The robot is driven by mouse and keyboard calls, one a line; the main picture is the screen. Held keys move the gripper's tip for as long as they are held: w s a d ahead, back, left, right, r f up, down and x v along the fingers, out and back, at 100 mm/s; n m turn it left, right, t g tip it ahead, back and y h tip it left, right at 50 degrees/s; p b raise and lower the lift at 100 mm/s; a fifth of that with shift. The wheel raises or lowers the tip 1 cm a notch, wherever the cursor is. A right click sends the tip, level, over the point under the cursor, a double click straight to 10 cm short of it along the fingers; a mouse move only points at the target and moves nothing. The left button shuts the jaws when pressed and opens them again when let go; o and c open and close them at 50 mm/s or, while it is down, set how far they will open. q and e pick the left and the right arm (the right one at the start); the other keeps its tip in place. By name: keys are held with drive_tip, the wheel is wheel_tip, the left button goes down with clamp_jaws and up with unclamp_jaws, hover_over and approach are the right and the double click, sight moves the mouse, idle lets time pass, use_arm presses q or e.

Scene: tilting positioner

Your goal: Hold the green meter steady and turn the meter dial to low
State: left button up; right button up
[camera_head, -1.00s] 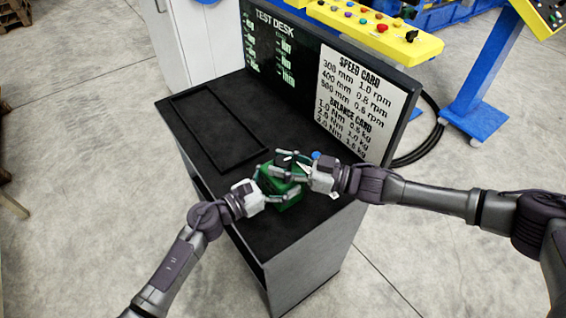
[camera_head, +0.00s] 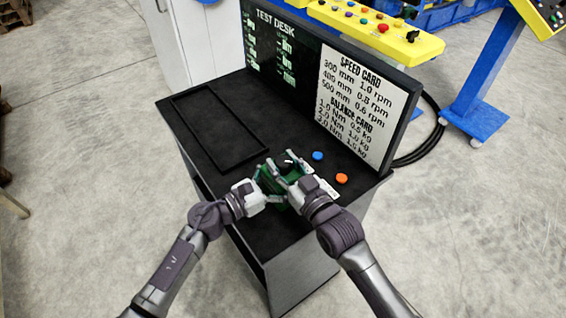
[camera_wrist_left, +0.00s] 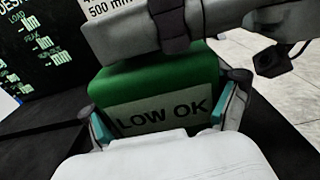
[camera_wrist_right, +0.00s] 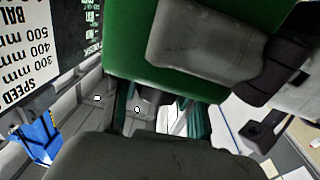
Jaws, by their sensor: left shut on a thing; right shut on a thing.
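The green meter (camera_head: 268,186) stands on the black desk top near its front edge. Its front label reads "LOW OK" in the left wrist view (camera_wrist_left: 160,112). My left gripper (camera_head: 266,190) is shut on the meter's body, one finger on each side of the label. My right gripper (camera_head: 286,180) is at the top of the meter, shut on the meter dial, which its fingers mostly hide. The dial's setting cannot be read. The right wrist view shows the meter's green body (camera_wrist_right: 130,55) close up.
A blue button (camera_head: 317,156) and an orange button (camera_head: 341,178) sit right of the meter. An empty black tray frame (camera_head: 218,130) lies on the left of the desk. A panel with a speed and balance card (camera_head: 355,100) stands along the back.

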drive_tip(key=shift+a+r+m+t+h, duration=0.1)
drive_tip(key=shift+r+m+t+h, duration=0.1)
drive_tip(key=shift+m+t+h, duration=0.65)
drive_tip(key=shift+h, duration=0.45)
drive_tip(key=o, duration=1.2)
drive_tip(key=shift+f, duration=0.1)
drive_tip(key=shift+c, duration=0.2)
drive_tip(key=shift+d, duration=0.2)
drive_tip(key=shift+s+f, duration=0.1)
drive_tip(key=shift+s, duration=0.1)
drive_tip(key=v, duration=1.1)
drive_tip(key=shift+s+d+r, duration=0.25)
